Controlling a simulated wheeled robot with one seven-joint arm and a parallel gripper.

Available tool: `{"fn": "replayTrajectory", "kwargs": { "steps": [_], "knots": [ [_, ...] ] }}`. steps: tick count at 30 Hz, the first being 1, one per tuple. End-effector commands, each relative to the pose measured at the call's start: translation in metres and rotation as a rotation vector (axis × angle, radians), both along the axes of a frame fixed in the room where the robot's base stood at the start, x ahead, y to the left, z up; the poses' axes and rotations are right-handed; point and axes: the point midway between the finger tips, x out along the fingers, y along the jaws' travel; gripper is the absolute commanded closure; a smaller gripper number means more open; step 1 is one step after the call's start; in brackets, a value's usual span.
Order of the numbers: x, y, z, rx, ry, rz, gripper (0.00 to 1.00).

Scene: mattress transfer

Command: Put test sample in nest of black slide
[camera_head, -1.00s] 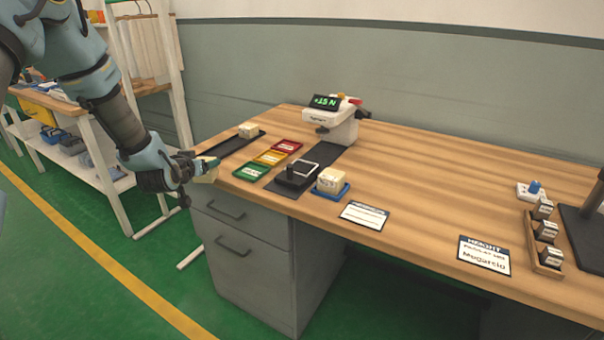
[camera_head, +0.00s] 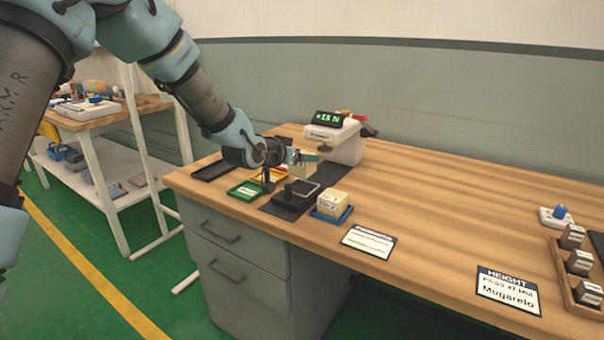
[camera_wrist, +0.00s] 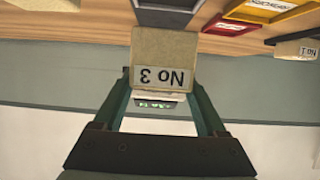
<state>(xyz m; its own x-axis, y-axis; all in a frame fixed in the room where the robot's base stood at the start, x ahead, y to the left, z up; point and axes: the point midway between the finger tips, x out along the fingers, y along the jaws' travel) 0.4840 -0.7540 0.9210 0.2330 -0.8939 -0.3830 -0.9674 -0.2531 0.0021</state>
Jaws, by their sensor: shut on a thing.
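My gripper (camera_head: 303,158) is shut on a beige cube, the test sample (camera_wrist: 164,46), whose label "No 3" reads upside down in the wrist view between the two fingers (camera_wrist: 163,82). My gripper is above the bench, over the far side of the black slide (camera_head: 291,199). The slide has a light-rimmed plate and a dark knob and sits on a black strip. I cannot tell the exact gap between sample and slide.
A beige block (camera_head: 332,199) sits in a blue tray just right of the slide. A green tray (camera_head: 245,190) is at its left. The force tester (camera_head: 335,138), with a green readout, stands behind. A "No 1" block (camera_wrist: 298,49) shows in the wrist view.

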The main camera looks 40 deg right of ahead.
Motion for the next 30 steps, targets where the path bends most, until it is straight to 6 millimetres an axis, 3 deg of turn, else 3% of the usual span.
{"fn": "replayTrajectory", "kwargs": {
  "steps": [12, 22, 23, 30],
  "knots": [
    [0.000, 0.000, -0.043, 0.001, 0.001, -0.001, 0.89],
    [0.000, 0.000, -0.048, -0.001, -0.001, 0.000, 0.89],
    [0.000, 0.000, -0.048, -0.001, -0.001, 0.000, 0.25],
    [0.000, 0.000, -0.047, -0.001, -0.001, 0.000, 0.00]
  ]
}}
